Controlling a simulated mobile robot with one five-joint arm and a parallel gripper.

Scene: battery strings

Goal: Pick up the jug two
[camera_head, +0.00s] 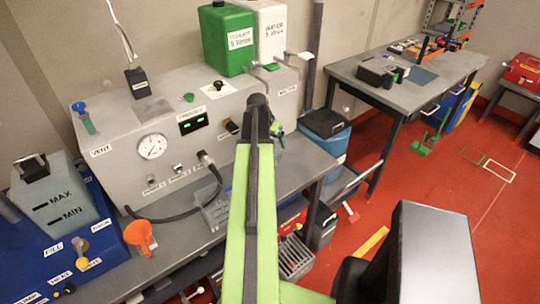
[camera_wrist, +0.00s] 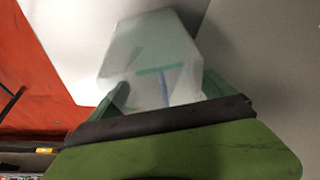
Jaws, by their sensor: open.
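My gripper (camera_head: 268,118) is at the far end of my green arm, over the front of the grey console. In the wrist view its green fingers (camera_wrist: 165,92) are spread apart. A translucent pale container (camera_wrist: 145,50) with a green line and a blue streak appears between and beyond the fingers; contact cannot be told. No jug is visibly marked two. In the head view a green jug (camera_head: 226,40) labelled 5 litres and a white jug (camera_head: 272,32) stand side by side on the console. I cannot tell which is jug two.
The grey console (camera_head: 180,125) carries a gauge (camera_head: 152,146) and labels. An orange funnel (camera_head: 138,236) and a grey basket (camera_head: 217,208) are on the bench. A blue unit with a MAX/MIN tank (camera_head: 60,198) is at left. Another table (camera_head: 408,92) stands at right; red floor lies between.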

